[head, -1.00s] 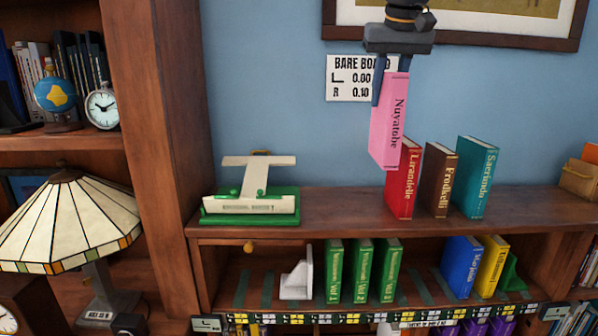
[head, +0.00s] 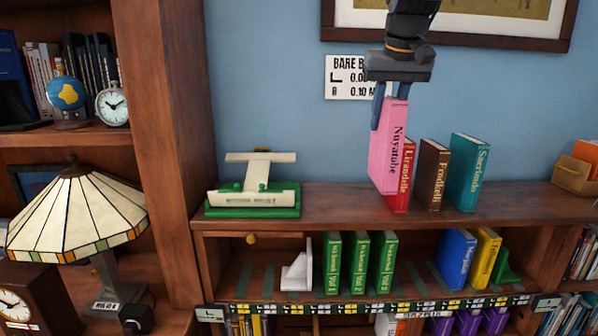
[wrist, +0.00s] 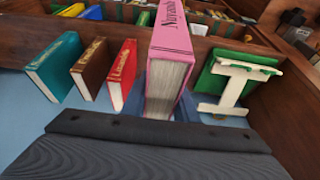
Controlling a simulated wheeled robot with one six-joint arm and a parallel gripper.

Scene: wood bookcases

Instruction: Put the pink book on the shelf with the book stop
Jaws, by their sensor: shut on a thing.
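My gripper (head: 386,104) is shut on the top of the pink book (head: 388,150), labelled Nuyatobe. It holds the book upright, in front of and partly hiding the red book (head: 405,190) on the bookcase top. The pink book also shows in the wrist view (wrist: 170,62), between my fingers. The shelf (head: 262,290) below has a white stop (head: 298,272) at left, three green volumes (head: 360,264) beside it, then a gap. Further right are a blue book (head: 457,258), a yellow book (head: 487,256) and a green stop (head: 508,268).
A brown book (head: 432,175) and a teal book (head: 469,172) stand on the bookcase top (head: 330,207). A green and cream balance (head: 252,190) stands at its left. A lamp (head: 75,215) and tall bookcase side (head: 165,120) are at far left.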

